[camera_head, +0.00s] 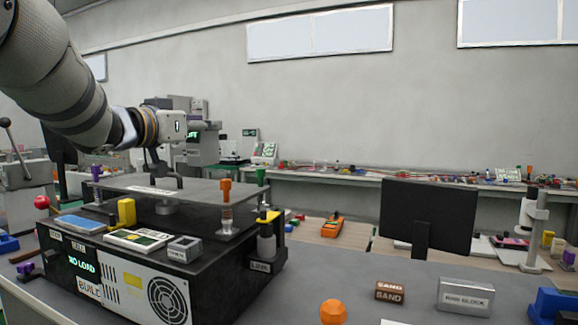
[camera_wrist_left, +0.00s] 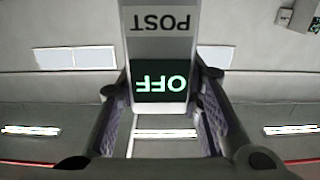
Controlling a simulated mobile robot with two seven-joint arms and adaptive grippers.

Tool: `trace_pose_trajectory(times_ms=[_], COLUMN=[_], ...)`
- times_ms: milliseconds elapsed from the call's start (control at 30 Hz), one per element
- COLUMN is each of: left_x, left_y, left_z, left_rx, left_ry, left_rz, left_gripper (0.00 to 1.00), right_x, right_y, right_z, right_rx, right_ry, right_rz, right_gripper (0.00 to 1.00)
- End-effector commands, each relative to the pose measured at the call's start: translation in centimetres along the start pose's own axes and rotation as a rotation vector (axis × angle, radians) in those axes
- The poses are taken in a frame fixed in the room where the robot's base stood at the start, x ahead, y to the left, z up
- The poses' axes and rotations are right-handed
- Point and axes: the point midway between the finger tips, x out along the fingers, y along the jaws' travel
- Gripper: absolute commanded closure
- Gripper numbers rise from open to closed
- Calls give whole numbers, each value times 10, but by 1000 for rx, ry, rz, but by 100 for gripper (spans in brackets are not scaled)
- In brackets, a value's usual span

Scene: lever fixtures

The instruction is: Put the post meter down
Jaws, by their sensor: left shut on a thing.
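My left gripper (camera_head: 192,128) is held up in the air at the left of the head view, above and behind the black bench unit (camera_head: 215,283). In the left wrist view its two dark fingers (camera_wrist_left: 163,115) are shut on the post meter (camera_wrist_left: 160,48). The meter is a pale block with a dark display. Its label POST and the green word OFF appear upside down there. In the head view the meter is mostly hidden by the hand; green lettering shows beside it. The unit's front display reads NO LOAD. My right gripper is out of view.
A raised grey plate (camera_head: 165,192) covers much of the unit's top, with a yellow block (camera_head: 126,212) and an orange-topped post (camera_head: 226,195) nearby. A monitor (camera_head: 428,215), a sand block (camera_head: 390,291) and a grey block (camera_head: 465,296) stand right.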

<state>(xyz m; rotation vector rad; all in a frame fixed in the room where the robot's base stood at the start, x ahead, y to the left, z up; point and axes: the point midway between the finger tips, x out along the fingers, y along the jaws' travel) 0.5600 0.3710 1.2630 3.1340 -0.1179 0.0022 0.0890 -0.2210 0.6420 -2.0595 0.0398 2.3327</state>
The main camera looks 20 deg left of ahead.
Motion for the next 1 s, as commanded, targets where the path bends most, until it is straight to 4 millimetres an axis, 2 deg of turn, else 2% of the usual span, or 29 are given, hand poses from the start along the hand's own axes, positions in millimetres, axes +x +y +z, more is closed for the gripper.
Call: trace_pose_trajectory(times_ms=[67,167,300,400,833,867,900,933,1000], left_x=[14,23,42,40,37,37,37,37,37], left_y=[0,0,-2,-2,-2,-2,-2,-2,-2], left_z=[20,30,57,74,78,78,79,79,79], left_rx=[4,3,3,0,2,2,2,2,2], left_ry=[-9,-7,-15,-11,3,0,0,0,0], left_rz=[1,2,1,1,2,1,1,1,1], left_gripper=[100,100,100,100,100,60,51,47,47], right_x=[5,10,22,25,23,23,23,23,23], right_y=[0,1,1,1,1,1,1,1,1], right_z=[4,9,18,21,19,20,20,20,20], right_rx=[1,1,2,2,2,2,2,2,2], right_ry=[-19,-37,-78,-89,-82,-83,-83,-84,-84], right_rz=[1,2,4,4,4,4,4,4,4], right_gripper=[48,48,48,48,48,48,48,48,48])
